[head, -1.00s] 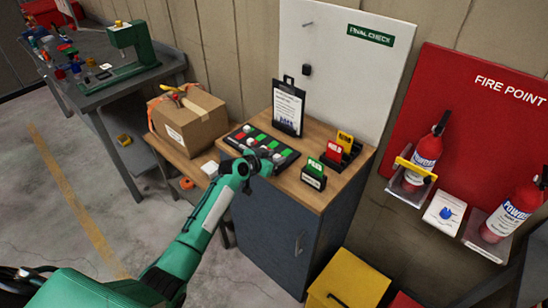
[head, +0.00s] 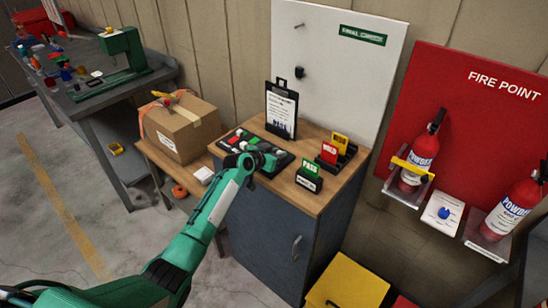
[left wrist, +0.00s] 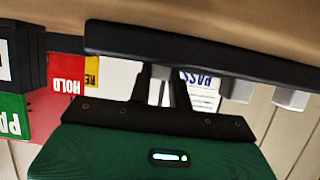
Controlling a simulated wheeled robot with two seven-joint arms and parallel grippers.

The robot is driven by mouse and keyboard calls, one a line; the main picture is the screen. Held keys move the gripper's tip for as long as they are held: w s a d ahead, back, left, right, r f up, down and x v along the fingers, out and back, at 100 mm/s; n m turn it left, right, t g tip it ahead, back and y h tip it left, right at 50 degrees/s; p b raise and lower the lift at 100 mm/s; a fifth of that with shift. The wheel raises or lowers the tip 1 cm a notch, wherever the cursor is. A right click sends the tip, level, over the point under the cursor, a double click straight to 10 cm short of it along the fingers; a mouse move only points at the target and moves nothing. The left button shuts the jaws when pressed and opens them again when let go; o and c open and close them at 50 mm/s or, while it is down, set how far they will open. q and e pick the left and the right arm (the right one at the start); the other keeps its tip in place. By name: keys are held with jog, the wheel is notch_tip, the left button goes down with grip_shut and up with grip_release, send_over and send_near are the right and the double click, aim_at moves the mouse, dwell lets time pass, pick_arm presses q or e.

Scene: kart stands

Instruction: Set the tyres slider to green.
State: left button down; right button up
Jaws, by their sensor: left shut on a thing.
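The black slider panel (head: 284,160) lies on the wooden top of the cabinet, with red and green patches and pale slider knobs. Its labels are too small to read, so I cannot tell which slider is the tyres one. My left gripper (head: 268,161) is at the right part of the panel's front and hides some of it. In the left wrist view the panel's dark edge (left wrist: 200,58) runs across the top. There my left gripper (left wrist: 160,88) is shut on a pale slider knob (left wrist: 161,72), and two other white knobs (left wrist: 238,90) stand beside it. My right gripper is not in view.
A clipboard (head: 281,108) stands behind the panel. A green PASS card (head: 310,172) and a red HOLD card (head: 329,153) stand to its right, close to my gripper. A cardboard box (head: 184,128) is on the left. A white board (head: 345,80) rises behind.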

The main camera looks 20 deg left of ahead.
pick_arm(q)
jog(key=c, duration=1.3)
grip_release()
jog(key=shift+w+d, duration=0.1)
jog(key=shift+w, duration=0.1)
jog(key=shift+s, duration=0.15)
jog(key=b+v, duration=0.2)
jog(key=v, duration=1.1)
jog(key=shift+s+a+r, duration=0.2)
jog(key=shift+a, duration=0.05)
jog(key=shift+f, duration=0.1)
